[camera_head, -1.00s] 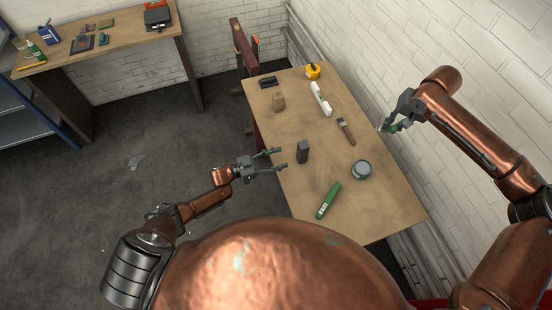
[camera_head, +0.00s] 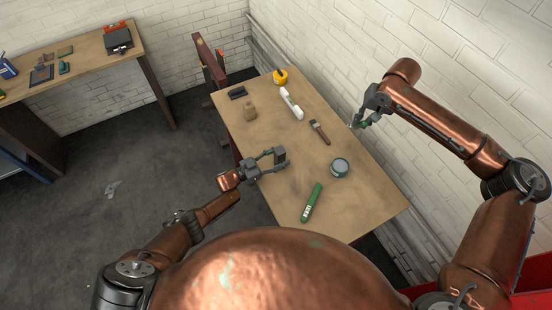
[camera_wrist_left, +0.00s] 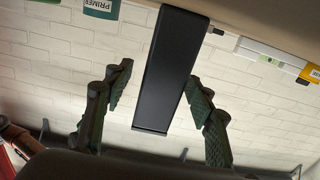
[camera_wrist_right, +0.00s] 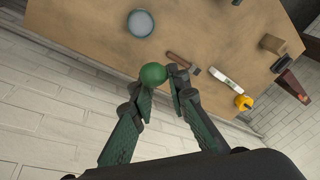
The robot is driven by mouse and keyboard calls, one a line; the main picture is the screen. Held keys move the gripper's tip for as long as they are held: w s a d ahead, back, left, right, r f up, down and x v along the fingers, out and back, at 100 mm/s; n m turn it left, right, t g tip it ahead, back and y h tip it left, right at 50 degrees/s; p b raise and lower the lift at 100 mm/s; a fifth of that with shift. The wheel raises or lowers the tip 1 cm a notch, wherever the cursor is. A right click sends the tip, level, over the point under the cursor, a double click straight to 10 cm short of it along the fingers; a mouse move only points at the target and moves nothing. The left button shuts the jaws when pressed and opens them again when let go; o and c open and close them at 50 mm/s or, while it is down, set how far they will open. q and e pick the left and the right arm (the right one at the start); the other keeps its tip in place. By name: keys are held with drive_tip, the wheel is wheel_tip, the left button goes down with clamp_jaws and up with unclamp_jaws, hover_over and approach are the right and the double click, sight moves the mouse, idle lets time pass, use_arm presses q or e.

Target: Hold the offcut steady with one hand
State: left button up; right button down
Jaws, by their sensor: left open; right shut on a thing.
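My right gripper (camera_head: 359,122) is beyond the bench's right edge, near the wall. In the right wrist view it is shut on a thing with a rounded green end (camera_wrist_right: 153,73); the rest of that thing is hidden.
A round tin (camera_head: 339,168) and a green tube (camera_head: 312,202) are on the near half. A brick wall runs along the right.

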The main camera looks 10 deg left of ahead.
use_arm(q)
drive_tip(key=shift+c, duration=0.4)
clamp_jaws()
